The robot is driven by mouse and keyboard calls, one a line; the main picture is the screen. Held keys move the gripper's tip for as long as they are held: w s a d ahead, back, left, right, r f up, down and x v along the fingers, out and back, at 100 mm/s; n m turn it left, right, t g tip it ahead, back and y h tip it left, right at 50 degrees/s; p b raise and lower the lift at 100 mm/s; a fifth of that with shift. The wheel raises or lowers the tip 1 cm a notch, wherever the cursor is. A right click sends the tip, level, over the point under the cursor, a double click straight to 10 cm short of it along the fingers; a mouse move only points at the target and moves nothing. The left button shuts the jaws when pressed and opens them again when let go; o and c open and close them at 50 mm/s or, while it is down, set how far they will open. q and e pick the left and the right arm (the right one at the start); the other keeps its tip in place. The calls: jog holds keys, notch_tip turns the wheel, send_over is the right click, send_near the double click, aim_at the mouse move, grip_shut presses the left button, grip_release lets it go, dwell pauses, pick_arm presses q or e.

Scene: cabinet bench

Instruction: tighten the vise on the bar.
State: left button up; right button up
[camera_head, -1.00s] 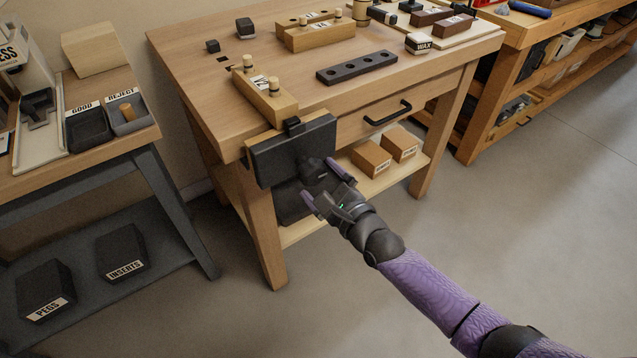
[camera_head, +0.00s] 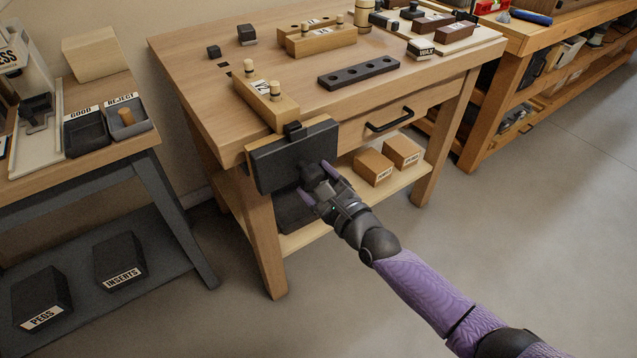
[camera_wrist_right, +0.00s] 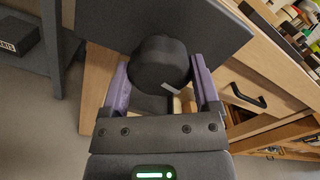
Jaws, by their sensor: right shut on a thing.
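The vise (camera_head: 292,157) is a dark block with a flat front jaw on the front left of the wooden bench. A wooden bar (camera_head: 262,104) labelled 12, with two pegs on it, lies on the bench top behind the jaw; whether the jaw touches it I cannot tell. My right gripper (camera_head: 318,186) is at the front of the vise, its purple fingers shut on the dark round vise knob. The right wrist view shows the knob (camera_wrist_right: 160,63) between both fingers, with a pale mark on it. My left gripper is not in view.
A black drawer handle (camera_head: 389,119) is right of the vise. Two cardboard boxes (camera_head: 374,167) sit on the shelf below. A dark strip with holes (camera_head: 358,72) lies on the bench top. A side table (camera_head: 80,170) with trays stands at the left. The floor at right is clear.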

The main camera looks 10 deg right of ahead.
jog(key=shift+f+m, duration=0.1)
jog(key=shift+m, duration=0.8)
jog(key=shift+f+m+b, duration=0.1)
jog(key=shift+m+b, duration=0.4)
jog(key=shift+m, duration=1.3)
